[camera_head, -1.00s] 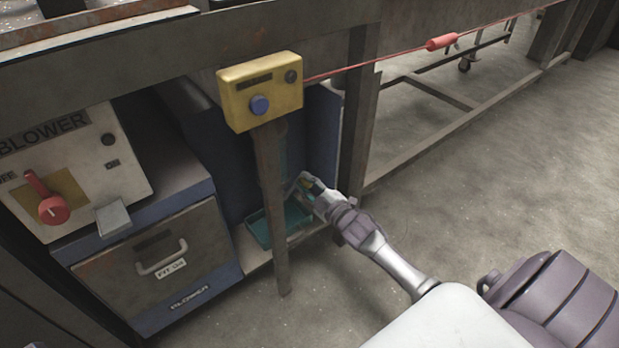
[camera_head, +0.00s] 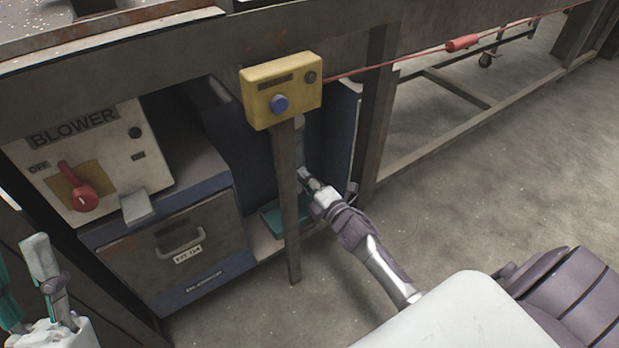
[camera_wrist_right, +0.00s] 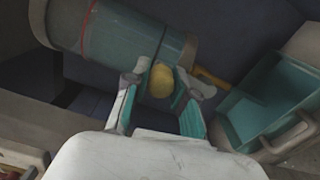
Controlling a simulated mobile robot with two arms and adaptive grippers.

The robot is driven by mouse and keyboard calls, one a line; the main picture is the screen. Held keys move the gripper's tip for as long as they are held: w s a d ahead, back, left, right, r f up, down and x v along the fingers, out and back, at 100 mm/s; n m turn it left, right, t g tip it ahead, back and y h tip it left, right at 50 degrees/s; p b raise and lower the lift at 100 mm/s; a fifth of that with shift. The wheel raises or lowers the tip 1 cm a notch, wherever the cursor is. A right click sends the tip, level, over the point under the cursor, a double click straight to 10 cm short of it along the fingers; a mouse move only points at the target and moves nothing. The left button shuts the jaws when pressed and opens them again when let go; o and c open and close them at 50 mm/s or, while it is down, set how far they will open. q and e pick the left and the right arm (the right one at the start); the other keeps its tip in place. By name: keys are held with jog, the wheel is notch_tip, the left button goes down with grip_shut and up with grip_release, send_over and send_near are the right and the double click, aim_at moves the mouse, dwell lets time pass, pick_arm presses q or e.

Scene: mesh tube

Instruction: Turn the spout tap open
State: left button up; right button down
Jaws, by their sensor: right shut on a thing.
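In the right wrist view, a grey-green cylindrical vessel (camera_wrist_right: 110,32) with a red line around it lies across the upper left. The spout tap shows there as a rounded yellow piece (camera_wrist_right: 161,81), with an orange bar (camera_wrist_right: 208,78) to its right. My right gripper (camera_wrist_right: 158,98) is shut on the yellow tap piece, one finger on each side. In the head view, my right gripper (camera_head: 308,182) reaches into the recess under the bench; the tap is too small and covered to make out there. My left gripper (camera_head: 25,285) is open and empty at the lower left.
A teal tray (camera_head: 271,222) sits on the shelf below; it also shows in the right wrist view (camera_wrist_right: 240,120). A metal post (camera_head: 289,215) with a yellow button box (camera_head: 280,90) stands before the recess. The blower cabinet (camera_head: 170,255) is left.

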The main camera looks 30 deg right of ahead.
jog(key=shift+a+f+n, duration=0.1)
jog(key=shift+a+n, duration=0.2)
jog(key=shift+n, duration=0.1)
jog(key=c, duration=0.9)
grip_release()
jog(key=shift+c, duration=0.2)
jog(key=shift+s, duration=0.1)
jog(key=s+d, duration=0.1)
jog(key=s, duration=1.1)
